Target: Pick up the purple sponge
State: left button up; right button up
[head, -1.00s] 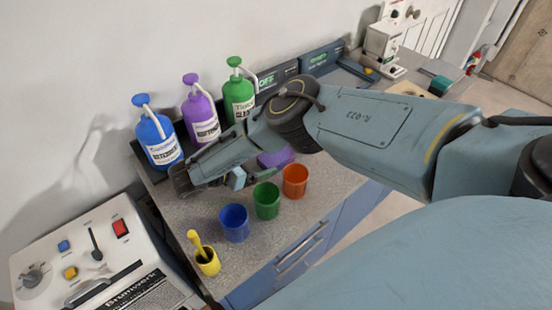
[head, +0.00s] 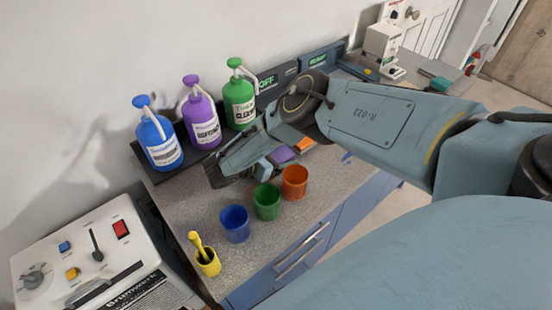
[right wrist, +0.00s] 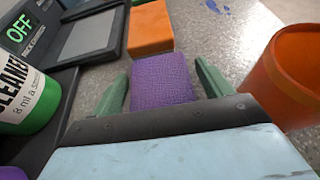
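The purple sponge (head: 284,154) lies on the grey counter behind the green and orange cups, partly hidden by my right arm in the head view. In the right wrist view the purple sponge (right wrist: 162,82) sits between the two green fingers of my right gripper (right wrist: 163,75). The fingers stand apart, one on each side of it, with narrow gaps; firm contact does not show. In the head view my right gripper (head: 270,162) is low over the counter, its fingers mostly hidden. My left gripper is not in view.
An orange sponge (right wrist: 150,27) lies just beyond the purple one. The orange cup (head: 295,182) stands close on the right, with green (head: 267,201) and blue (head: 235,223) cups beside it. Blue, purple and green pump bottles (head: 239,98) line the wall.

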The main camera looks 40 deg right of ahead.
jog(key=c, duration=0.8)
